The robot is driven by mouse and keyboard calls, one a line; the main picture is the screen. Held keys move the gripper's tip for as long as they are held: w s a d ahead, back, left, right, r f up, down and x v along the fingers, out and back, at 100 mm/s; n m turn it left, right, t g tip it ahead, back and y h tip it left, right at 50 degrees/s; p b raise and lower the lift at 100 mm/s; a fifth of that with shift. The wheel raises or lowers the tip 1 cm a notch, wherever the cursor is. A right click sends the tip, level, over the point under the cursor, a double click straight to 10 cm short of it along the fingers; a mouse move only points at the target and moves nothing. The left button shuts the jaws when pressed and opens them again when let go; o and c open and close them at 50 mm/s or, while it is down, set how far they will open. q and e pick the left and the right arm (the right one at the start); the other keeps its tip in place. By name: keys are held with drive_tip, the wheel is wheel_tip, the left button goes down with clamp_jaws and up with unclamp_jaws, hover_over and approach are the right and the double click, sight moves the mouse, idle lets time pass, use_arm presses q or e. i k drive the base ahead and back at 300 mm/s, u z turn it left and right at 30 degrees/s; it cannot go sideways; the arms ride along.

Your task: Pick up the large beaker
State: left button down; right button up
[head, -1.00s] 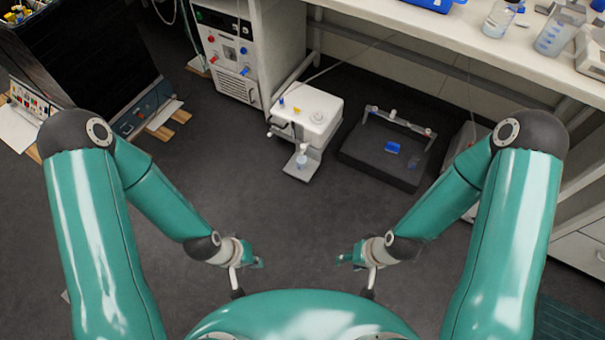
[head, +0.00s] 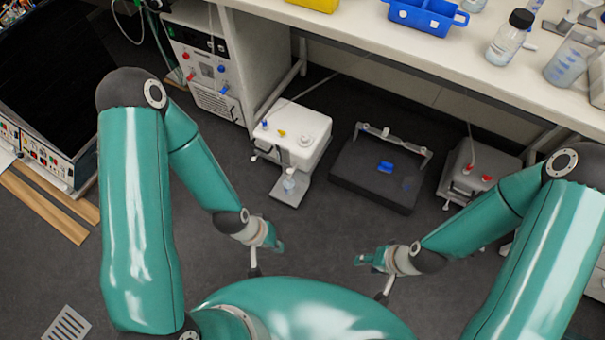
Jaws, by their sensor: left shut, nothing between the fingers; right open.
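A clear beaker with blue graduation marks (head: 572,60) stands on the white bench at the upper right of the head view. It looks like the large beaker. My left gripper (head: 276,242) is low in the middle of the view, over the floor, shut and empty. My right gripper (head: 366,260) is to its right, also over the floor, open and empty. Both grippers are far from the beaker, and their fingers look small.
A black-capped bottle (head: 510,40) stands left of the beaker, and a blue tray (head: 428,16) is further left on the bench (head: 400,47). Below are a white device (head: 292,130), a dark flat platform (head: 375,178) and a grey box (head: 478,170). Open floor lies around my grippers.

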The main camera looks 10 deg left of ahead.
sight(289, 186)
drive_tip(key=u, duration=0.15)
drive_tip(key=i, duration=0.9)
drive_tip(key=u, duration=0.5)
